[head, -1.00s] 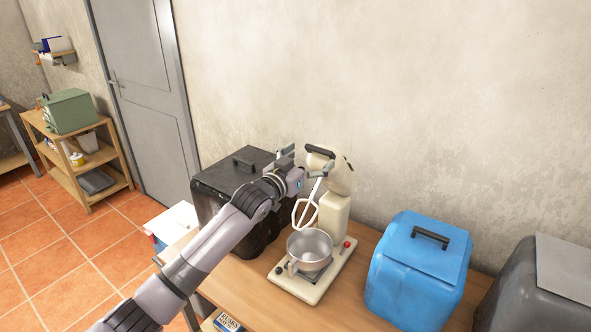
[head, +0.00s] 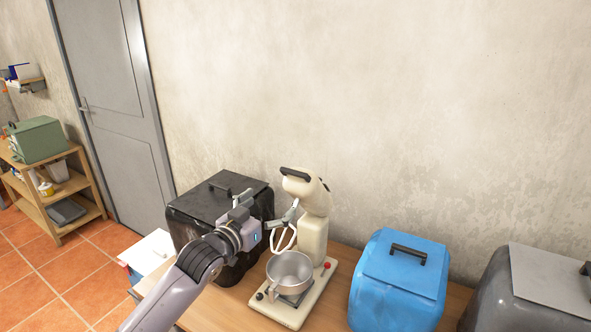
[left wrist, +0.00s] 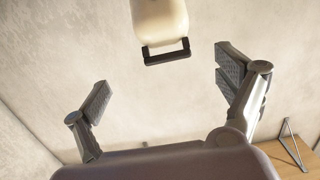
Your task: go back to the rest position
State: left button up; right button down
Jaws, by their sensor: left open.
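My left gripper (head: 265,208) is open and empty in the head view, in front of the black box and just left of the stand mixer. Its two spread fingers also show in the left wrist view (left wrist: 165,88). The cream stand mixer (head: 314,232) has its head tilted up, with a white beater (head: 284,236) hanging above a metal bowl (head: 290,271). In the left wrist view the mixer head (left wrist: 158,22) with its black handle (left wrist: 166,51) lies beyond the fingers, apart from them. My right gripper is not in view.
The mixer stands on a wooden table (head: 342,262) against the wall. A black box (head: 204,203) stands left of it, a blue box (head: 398,285) and a grey box (head: 520,290) to the right. A wooden shelf (head: 72,216) and a grey door (head: 110,110) are further left.

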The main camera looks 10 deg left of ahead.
pick_arm(q)
jog(key=s+d+f+n+g+y, duration=0.1)
jog(key=s+f+g+y, duration=0.15)
jog(key=s+f, duration=0.6)
jog(key=s+d+f+g+y, duration=0.1)
jog(key=s+f+g, duration=0.2)
jog(key=s+f, duration=0.55)
jog(key=s+a+f+g+y, duration=0.1)
jog(key=s+a+f+g, duration=0.15)
jog(key=s, duration=0.55)
jog(key=s+a+f+n+g+y, duration=0.1)
jog(key=s+f+g, duration=0.15)
jog(key=s, duration=0.55)
jog(key=s+a+f+g, duration=0.2)
jog(key=s+f, duration=0.1)
jog(key=s, duration=0.6)
notch_tip(320, 180, down, 27)
jog(key=g+b, duration=0.2)
jog(key=s+a+f+b, duration=0.2)
jog(key=s+f, duration=1.6)
jog(key=f, duration=0.2)
jog(key=shift+a+g, duration=0.4)
jog(key=shift+g, duration=0.05)
